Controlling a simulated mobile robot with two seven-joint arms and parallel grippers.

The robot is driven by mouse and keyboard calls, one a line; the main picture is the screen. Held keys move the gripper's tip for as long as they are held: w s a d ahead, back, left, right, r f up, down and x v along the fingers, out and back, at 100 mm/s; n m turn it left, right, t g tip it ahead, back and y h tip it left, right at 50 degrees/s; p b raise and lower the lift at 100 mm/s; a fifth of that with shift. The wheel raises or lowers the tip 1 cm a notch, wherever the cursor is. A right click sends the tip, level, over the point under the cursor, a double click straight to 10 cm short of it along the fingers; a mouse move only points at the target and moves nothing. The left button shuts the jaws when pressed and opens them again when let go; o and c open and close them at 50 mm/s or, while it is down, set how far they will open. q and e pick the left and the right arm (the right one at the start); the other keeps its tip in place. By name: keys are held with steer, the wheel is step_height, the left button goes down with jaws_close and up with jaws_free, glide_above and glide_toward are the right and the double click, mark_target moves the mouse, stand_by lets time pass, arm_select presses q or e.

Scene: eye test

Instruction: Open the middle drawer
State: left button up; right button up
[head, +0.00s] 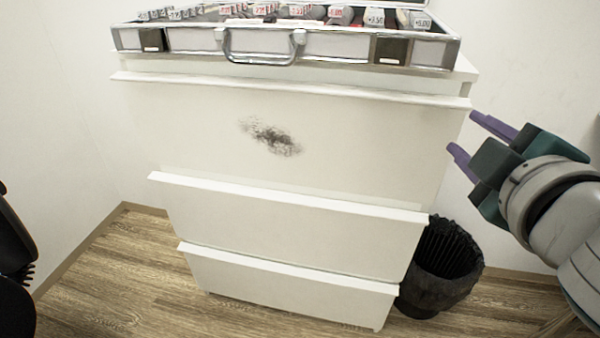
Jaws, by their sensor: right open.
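A white chest of drawers stands in front of me with three stacked fronts. The middle drawer (290,232) is a plain white front with a projecting lip along its top edge, and it looks shut. The top drawer (350,140) above it has a dark smudge, and the bottom drawer (290,285) sits below. My right gripper (464,133) has purple fingers, spread apart with nothing between them. It is at the right, beside the chest near the top drawer's right end, above and to the right of the middle drawer. My left gripper is not in view.
A black-lined bin (440,270) stands at the chest's lower right. A black object (14,250) shows at the left edge. The wooden floor at left is clear.

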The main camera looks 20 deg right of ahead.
mark_target(364, 215)
steer(key=w+a+f+n+t+y+b, duration=0.2)
steer(key=f+n+b, duration=0.2)
steer(key=f+b, duration=0.85)
steer(key=w+a+f+n+t+y+b, duration=0.15)
steer(key=f+n+b, duration=0.25)
steer(key=f+b, duration=0.9)
steer(key=x, duration=1)
steer(key=shift+w+f+p, duration=0.3)
steer(key=shift+w, duration=0.05)
steer(key=shift+c, duration=0.3)
jaws_close()
